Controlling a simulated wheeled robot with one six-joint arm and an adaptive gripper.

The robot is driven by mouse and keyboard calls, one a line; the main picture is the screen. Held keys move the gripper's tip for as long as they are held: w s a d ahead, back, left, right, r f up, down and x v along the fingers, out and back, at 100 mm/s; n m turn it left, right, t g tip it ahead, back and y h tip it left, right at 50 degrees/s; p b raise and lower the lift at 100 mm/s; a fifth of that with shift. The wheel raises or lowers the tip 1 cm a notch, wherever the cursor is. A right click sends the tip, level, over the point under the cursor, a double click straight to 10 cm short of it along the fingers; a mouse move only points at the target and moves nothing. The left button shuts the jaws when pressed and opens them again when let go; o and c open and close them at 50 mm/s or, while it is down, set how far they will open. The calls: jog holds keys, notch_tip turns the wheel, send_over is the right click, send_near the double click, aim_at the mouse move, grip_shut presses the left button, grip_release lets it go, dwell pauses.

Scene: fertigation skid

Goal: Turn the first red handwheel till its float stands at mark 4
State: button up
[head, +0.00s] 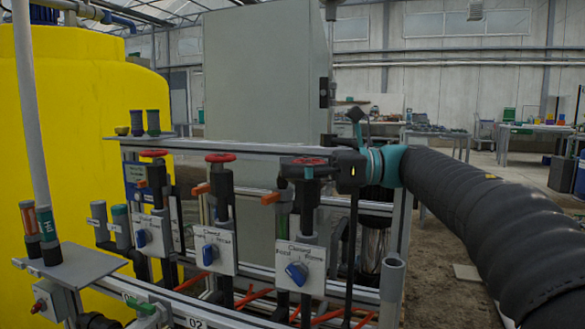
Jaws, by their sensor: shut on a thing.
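Three red handwheels top the valves along the skid: one at the left (153,153), a middle one (220,157) and the nearest at the right (306,161). My gripper (308,171) reaches in from the right and is shut on the right handwheel, its dark fingers hiding part of the rim. Which wheel counts as the first cannot be told from this view. No float or numbered mark can be read here.
White plates with blue knobs sit below the left (153,233), middle (212,249) and right (299,266) wheels. Orange levers stick out beside the valves. A yellow tank (90,110) stands at left, a grey cabinet (265,75) behind. Open floor lies at right.

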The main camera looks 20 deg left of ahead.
jog(key=o, duration=1)
jog(key=shift+d+r, duration=0.15)
jog(key=shift+r, duration=0.05)
jog(key=shift+f, duration=0.1)
jog(key=v, duration=1.2)
